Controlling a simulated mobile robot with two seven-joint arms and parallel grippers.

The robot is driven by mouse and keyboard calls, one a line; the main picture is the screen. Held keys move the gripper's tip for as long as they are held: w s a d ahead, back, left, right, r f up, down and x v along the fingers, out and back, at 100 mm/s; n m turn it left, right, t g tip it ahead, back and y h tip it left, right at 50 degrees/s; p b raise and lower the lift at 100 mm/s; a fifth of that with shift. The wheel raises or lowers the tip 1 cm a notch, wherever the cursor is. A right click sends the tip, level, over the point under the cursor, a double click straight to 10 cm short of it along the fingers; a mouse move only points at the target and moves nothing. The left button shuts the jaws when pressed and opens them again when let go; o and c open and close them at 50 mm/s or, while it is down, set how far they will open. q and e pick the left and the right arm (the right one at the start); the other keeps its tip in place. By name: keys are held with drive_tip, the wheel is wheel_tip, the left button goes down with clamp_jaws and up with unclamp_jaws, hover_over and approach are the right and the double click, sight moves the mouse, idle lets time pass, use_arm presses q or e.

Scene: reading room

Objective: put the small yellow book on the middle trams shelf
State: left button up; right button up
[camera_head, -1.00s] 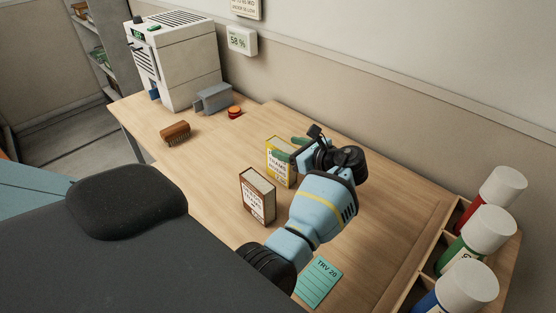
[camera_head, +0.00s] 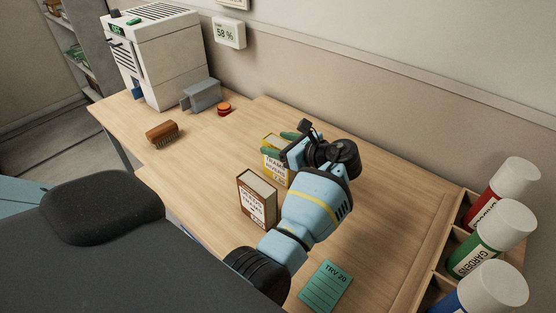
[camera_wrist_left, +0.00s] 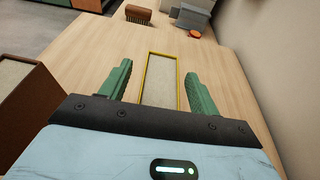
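The small yellow book (camera_head: 277,174) stands upright on the wooden desk, partly hidden behind my left gripper. In the left wrist view, the top of the yellow book (camera_wrist_left: 161,82) shows as pale pages in a yellow cover. My left gripper (camera_head: 281,145) is open, its green fingers on either side of this book. In the wrist view, gaps show between the book and both fingers (camera_wrist_left: 160,92). My right gripper is not in view. A grey shelf unit (camera_head: 72,42) stands at the far left; I cannot tell whether it is the trams shelf.
A brown book (camera_head: 257,201) stands close beside the arm. A teal card (camera_head: 325,287) lies in front. Capped canisters (camera_head: 480,247) stand in a wooden rack at right. A brush (camera_head: 162,132), grey holder (camera_head: 201,95), red button (camera_head: 224,109) and white machine (camera_head: 160,60) are farther back.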

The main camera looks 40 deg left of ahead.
use_arm(q)
drive_tip(key=shift+d, duration=0.1)
drive_tip(key=c, duration=0.4)
clamp_jaws()
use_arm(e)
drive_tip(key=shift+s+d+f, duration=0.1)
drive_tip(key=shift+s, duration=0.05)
